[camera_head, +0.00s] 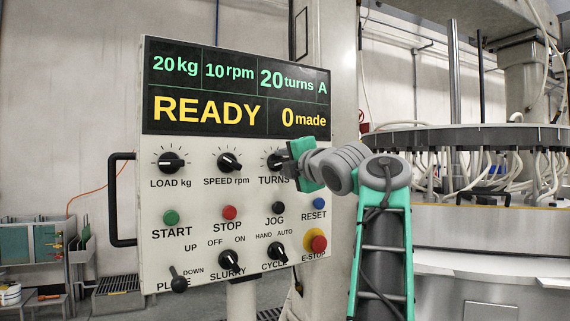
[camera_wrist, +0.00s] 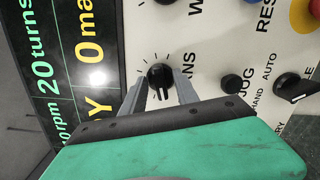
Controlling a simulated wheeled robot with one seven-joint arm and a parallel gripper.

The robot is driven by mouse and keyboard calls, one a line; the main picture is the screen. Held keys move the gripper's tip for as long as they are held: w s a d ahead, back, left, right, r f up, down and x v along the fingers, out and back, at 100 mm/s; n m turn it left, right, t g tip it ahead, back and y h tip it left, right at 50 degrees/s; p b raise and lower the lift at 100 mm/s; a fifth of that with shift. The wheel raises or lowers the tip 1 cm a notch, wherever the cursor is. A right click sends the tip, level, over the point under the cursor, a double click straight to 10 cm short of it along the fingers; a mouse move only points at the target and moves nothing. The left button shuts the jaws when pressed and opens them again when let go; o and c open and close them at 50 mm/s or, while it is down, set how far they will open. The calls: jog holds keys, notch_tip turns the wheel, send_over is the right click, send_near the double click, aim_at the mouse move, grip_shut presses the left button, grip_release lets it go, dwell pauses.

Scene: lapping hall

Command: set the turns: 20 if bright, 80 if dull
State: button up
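The control panel (camera_head: 128,225) faces me, and its display (camera_head: 236,88) reads 20 kg, 10 rpm, 20 turns A, READY and 0 made. The black TURNS knob (camera_head: 274,161) is on the upper control row, partly covered by my gripper (camera_head: 288,163). In the wrist view the TURNS knob (camera_wrist: 160,78) sits between the two grey fingers of my gripper (camera_wrist: 160,88). The fingers stand apart, one each side of the knob, and a narrow gap seems to show beside it. No workpiece with a bright or dull face can be made out.
LOAD (camera_head: 171,162) and SPEED (camera_head: 229,162) knobs are left of TURNS. Below are START (camera_head: 171,217), STOP (camera_head: 229,212), JOG (camera_head: 278,207), RESET (camera_head: 319,202) and the red E-STOP (camera_head: 318,243). Another knob (camera_wrist: 164,2) is beside TURNS. The lapping machine (camera_head: 470,230) stands right.

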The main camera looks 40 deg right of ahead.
jog(key=shift+s, duration=0.15)
jog(key=b+v, duration=0.1)
jog(key=v, duration=0.6)
jog(key=shift+s, duration=0.25)
jog(key=shift+a, duration=0.15)
